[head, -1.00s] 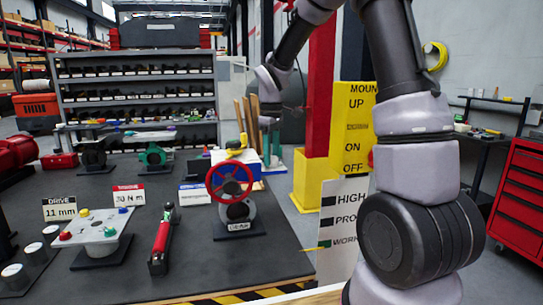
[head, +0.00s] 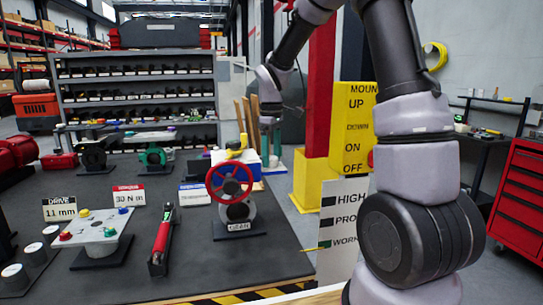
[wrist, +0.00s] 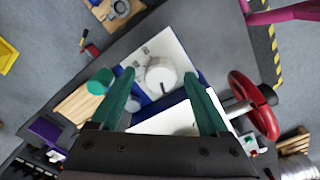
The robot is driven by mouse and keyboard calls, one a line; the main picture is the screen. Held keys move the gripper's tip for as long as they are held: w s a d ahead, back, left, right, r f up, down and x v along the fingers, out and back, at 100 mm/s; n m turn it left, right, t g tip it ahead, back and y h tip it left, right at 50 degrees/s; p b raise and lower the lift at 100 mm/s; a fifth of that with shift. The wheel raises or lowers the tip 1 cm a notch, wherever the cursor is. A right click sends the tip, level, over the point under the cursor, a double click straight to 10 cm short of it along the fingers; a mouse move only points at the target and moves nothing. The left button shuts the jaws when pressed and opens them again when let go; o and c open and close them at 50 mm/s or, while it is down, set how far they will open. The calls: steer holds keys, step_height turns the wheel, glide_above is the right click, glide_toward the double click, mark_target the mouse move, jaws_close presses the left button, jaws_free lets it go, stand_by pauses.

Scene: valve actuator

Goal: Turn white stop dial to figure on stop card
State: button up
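The white stop dial (wrist: 161,77) is a round knob with a dark pointer mark, on a white plate with small printed marks on a blue box. My gripper (wrist: 158,76) has two green fingers, spread apart, one on each side of the dial in the wrist view; I cannot tell whether they touch it. In the head view my wrist (head: 270,105) is above the blue-and-white box (head: 236,157), and the dial is not clear there. A blue-topped card (head: 195,194), possibly the stop card, stands left of the red handwheel; its figure is too small to read.
The red handwheel (head: 229,183) stands close by the box, and also shows in the wrist view (wrist: 254,106). A red torque tool (head: 162,236) and a panel with coloured knobs (head: 98,227) lie on the dark bench. A wooden block (wrist: 83,101) is left of the fingers.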

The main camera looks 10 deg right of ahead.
mark_target(272, 157)
steer(key=shift+r, duration=0.1)
step_height(272, 157, up, 11)
steer(key=shift+f, duration=0.2)
steer(key=shift+r, duration=0.1)
stand_by(0.4)
steer(key=s+d+r+m+t, duration=0.1)
steer(key=s+d+m+t, duration=0.1)
steer(key=s+m, duration=0.2)
steer(key=s+d+r+m+t+y, duration=0.1)
steer(key=s+m, duration=0.4)
steer(key=s, duration=0.6)
steer(key=s+d+r+m+t+y, duration=0.1)
steer(key=s+d+r+m+t, duration=0.2)
steer(key=s, duration=0.4)
steer(key=shift+s+r+m+t, duration=0.25)
steer(key=shift+m+t, duration=0.35)
steer(key=shift+m, duration=0.5)
